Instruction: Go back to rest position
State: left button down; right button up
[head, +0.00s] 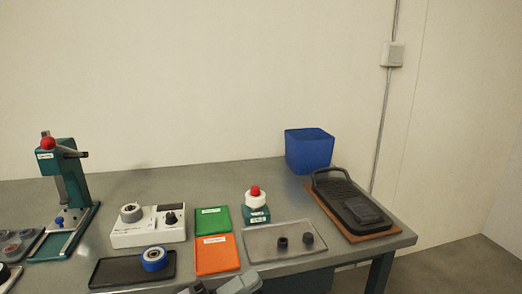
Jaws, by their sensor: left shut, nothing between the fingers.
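My left gripper (222,286) shows only in part at the bottom edge of the head view, just in front of the orange tray. It is shut and holds nothing. The rest of that arm is cut off by the frame. My right gripper is not in view.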

pick_arm(q)
jog(key=s+a+f+n+t+y, duration=0.25)
jog(key=a+f+n+y, duration=0.25)
jog(key=f+n+y, duration=0.4)
jog(key=s+a+f+n+t+y, duration=0.1)
jog(key=a+f+n+t+y, duration=0.4)
jog(key=n, duration=0.6)
jog(key=s+a+f+n+g+y, duration=0.1)
jog(key=s+a+f+n+g, duration=0.2)
jog(key=s+f, duration=0.3)
jog(key=s+a+f+n+g+y, duration=0.2)
jog(key=s+a+f+n+g, duration=0.2)
jog(key=s+f, duration=0.2)
jog(key=shift+s+a+f+y+p, duration=0.25)
jog(key=shift+s+f+y+p, duration=0.1)
jog(key=shift+f, duration=0.3)
